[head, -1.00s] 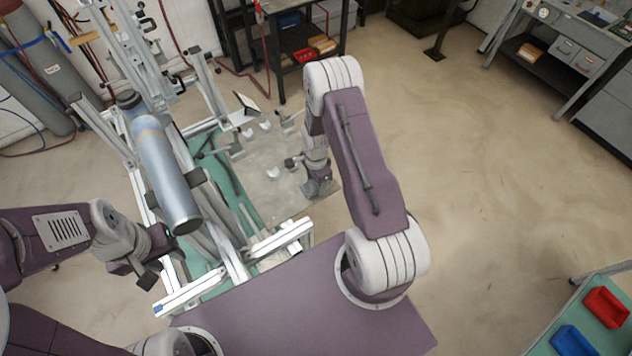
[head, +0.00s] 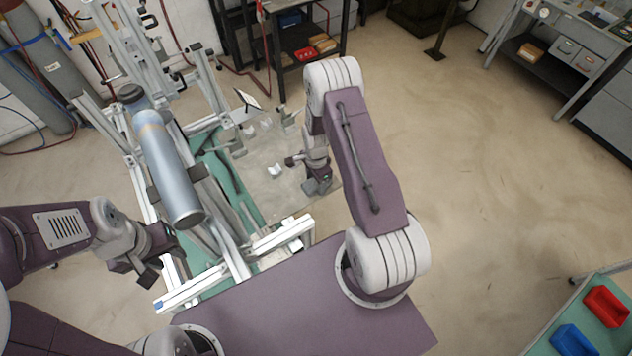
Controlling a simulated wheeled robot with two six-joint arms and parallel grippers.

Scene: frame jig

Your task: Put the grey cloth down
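I cannot make out a grey cloth with certainty in the head view. My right gripper (head: 316,187) points down at the right edge of the pale grey plate (head: 284,190) beside the frame jig. A small dark grey patch shows at its fingertips, too small to tell as cloth or finger. My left gripper (head: 137,272) is at the left, just outside the jig's near left corner, with no cloth visible at it. The finger gaps of both grippers are too small and dark to read.
The metal frame jig (head: 180,296) stands on a green surface and carries a long blue-grey cylinder (head: 168,165). Small white blocks (head: 275,170) lie on the plate. Red (head: 606,306) and blue (head: 572,341) bins are at lower right. The floor at right is clear.

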